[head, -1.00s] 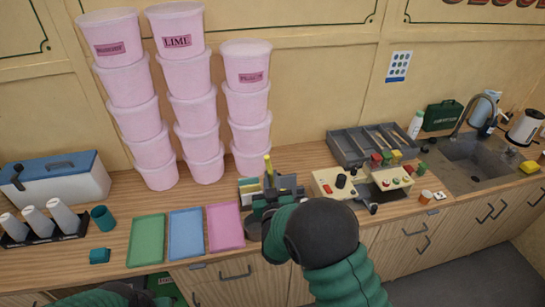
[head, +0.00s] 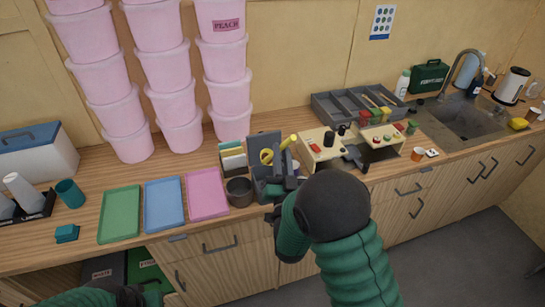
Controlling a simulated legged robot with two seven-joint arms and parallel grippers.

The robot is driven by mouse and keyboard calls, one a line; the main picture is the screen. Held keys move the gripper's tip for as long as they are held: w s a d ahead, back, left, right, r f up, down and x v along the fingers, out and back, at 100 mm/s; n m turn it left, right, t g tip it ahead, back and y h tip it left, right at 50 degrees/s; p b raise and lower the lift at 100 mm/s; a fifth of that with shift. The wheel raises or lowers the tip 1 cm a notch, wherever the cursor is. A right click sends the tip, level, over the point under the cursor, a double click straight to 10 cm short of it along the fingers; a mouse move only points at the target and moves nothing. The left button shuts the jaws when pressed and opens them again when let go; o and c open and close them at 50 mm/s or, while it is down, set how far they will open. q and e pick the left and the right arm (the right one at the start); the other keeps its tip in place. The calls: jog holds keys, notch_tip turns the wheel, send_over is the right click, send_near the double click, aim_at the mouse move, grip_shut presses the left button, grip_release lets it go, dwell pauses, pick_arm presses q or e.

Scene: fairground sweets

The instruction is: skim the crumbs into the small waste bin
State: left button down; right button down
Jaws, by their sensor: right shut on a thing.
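My right gripper (head: 277,191) is at the dark grey tool holder (head: 262,146) on the counter; my forearm and wrist partly cover it. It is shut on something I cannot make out. A yellow-ended tool (head: 289,141) leans to the right above the holder. A dark round pot (head: 239,192) stands left of the gripper. A dark bin (head: 103,271) with a label like "WASTE" stands under the counter, partly hidden. The cream frying unit (head: 321,149) is to the right. I cannot make out crumbs.
Green (head: 120,214), blue (head: 165,205) and pink (head: 207,193) trays lie left of the pot. Stacked pink tubs (head: 171,101) stand behind. A grey divided tray (head: 330,105) and the sink (head: 460,119) are at the right. A green bin (head: 147,270) is under the counter.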

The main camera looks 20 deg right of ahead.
jog(key=s+d+f+m+h+b, duration=0.2)
jog(key=f+m+h+b, duration=0.3)
jog(key=b, duration=0.9)
jog(key=s+d+f+m+h+b, duration=0.3)
jog(key=f+m+h+b, duration=0.3)
jog(key=m+b, duration=0.4)
jog(key=f+b, duration=0.1)
jog(key=b, duration=0.3)
jog(key=shift+d+f+b, duration=0.35)
jog(key=shift+d, duration=0.05)
jog(key=shift+s+a, duration=0.1)
notch_tip(320, 180, up, 8)
jog(key=w+a+n+t+y+p, duration=0.1)
jog(key=n+y+p, duration=0.6)
jog(key=p, duration=1.1)
jog(key=w+a+n, duration=0.1)
jog(key=n, duration=0.1)
jog(key=shift+w+a+n+y, duration=0.15)
jog(key=shift+w+n+y, duration=0.15)
jog(key=shift+w+n, duration=0.1)
